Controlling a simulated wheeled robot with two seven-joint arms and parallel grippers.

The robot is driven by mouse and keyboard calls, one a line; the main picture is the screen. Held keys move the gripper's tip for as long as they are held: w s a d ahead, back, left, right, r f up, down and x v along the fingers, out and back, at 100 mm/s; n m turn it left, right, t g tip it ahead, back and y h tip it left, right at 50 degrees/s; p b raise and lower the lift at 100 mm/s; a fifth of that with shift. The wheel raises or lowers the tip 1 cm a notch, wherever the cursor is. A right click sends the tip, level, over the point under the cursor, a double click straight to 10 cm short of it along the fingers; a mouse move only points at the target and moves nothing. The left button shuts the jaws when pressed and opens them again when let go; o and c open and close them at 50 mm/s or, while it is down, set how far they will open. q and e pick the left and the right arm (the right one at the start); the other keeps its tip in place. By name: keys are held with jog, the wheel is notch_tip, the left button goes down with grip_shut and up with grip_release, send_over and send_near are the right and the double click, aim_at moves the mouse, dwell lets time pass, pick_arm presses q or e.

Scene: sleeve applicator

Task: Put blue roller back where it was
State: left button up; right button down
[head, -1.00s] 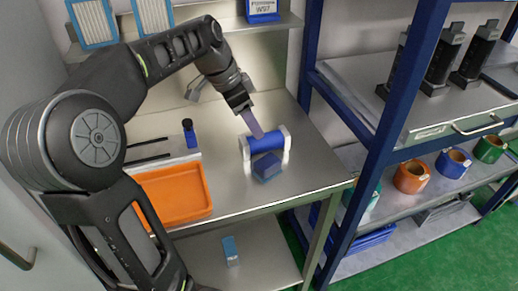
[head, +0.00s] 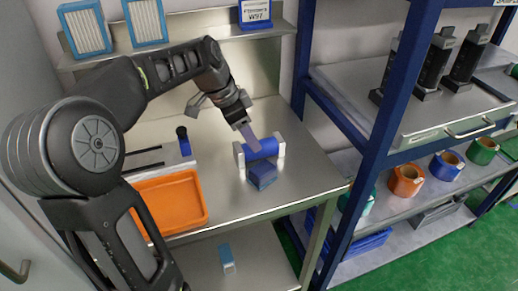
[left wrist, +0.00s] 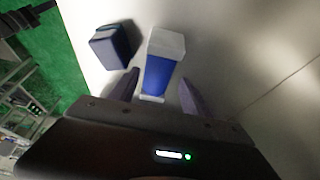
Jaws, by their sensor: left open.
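The blue roller (head: 264,148) lies between two white end supports (head: 281,150) on the steel bench. It also shows in the left wrist view (left wrist: 158,76), with a white support at its far end. My left gripper (head: 254,143) is open at the roller, coming down from the upper left. In the left wrist view its two dark fingers (left wrist: 160,94) stand on either side of the roller's near part. Whether they touch it I cannot tell. My right gripper is not in view.
A dark blue block (head: 262,172) sits close in front of the roller, and left of it in the wrist view (left wrist: 112,47). An orange tray (head: 172,203) and a black-capped blue bottle (head: 184,141) stand to the left. The bench's right part is clear. A blue-framed rack (head: 375,130) stands right.

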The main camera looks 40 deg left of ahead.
aim_at(275, 145)
pick_arm(q)
jog(key=shift+p+x, duration=0.35)
jog(key=shift+x, duration=2.3)
jog(key=shift+s+d, duration=0.1)
grip_shut()
jog(key=shift+r, duration=0.1)
